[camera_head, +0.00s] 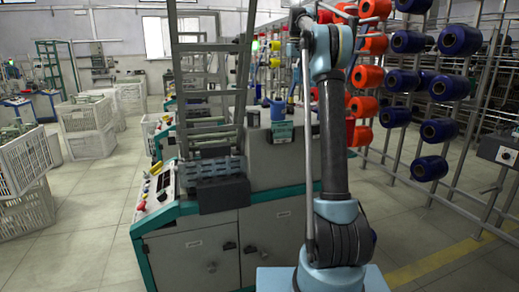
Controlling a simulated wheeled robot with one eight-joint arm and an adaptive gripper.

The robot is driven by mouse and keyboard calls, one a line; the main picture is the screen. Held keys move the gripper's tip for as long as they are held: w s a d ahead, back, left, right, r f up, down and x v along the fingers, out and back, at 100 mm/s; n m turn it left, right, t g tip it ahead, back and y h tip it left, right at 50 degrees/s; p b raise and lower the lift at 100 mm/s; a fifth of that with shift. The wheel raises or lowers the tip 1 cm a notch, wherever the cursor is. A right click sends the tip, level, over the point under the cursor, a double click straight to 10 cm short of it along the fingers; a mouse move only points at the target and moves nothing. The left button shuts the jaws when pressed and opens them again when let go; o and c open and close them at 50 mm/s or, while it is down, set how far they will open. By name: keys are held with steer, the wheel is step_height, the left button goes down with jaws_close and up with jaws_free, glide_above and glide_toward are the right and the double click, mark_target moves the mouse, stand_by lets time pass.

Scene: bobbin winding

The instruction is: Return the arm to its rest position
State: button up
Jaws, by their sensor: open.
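My arm (333,130) stands upright on its light-blue base in the right middle of the head view. Its dark link rises to a light-blue elbow joint (331,48) near the top edge. Nothing is visibly held by the part of the arm that shows.
A winding machine (190,252) with a metal frame and control panel (152,195) stands close on the left. A rack on the right holds orange bobbins (367,77) and blue bobbins (430,168). White crates (90,144) stand at left. Floor between crates and machine is clear.

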steer(key=s+f+m, duration=0.1)
steer(key=s+f, duration=0.2)
steer(key=s, duration=0.7)
steer(key=s+f+t, duration=0.1)
steer(key=s+f, duration=0.2)
steer(key=s, duration=0.8)
steer(key=s+f+m, duration=0.1)
steer(key=s+f, duration=0.2)
steer(key=s, duration=0.7)
steer(key=s+d+f+m+t, duration=0.1)
steer(key=s+f, duration=2.5)
steer(key=f, duration=0.3)
steer(key=shift+s+f, duration=0.2)
steer(key=shift+s, duration=0.15)
steer(key=shift+d, duration=0.1)
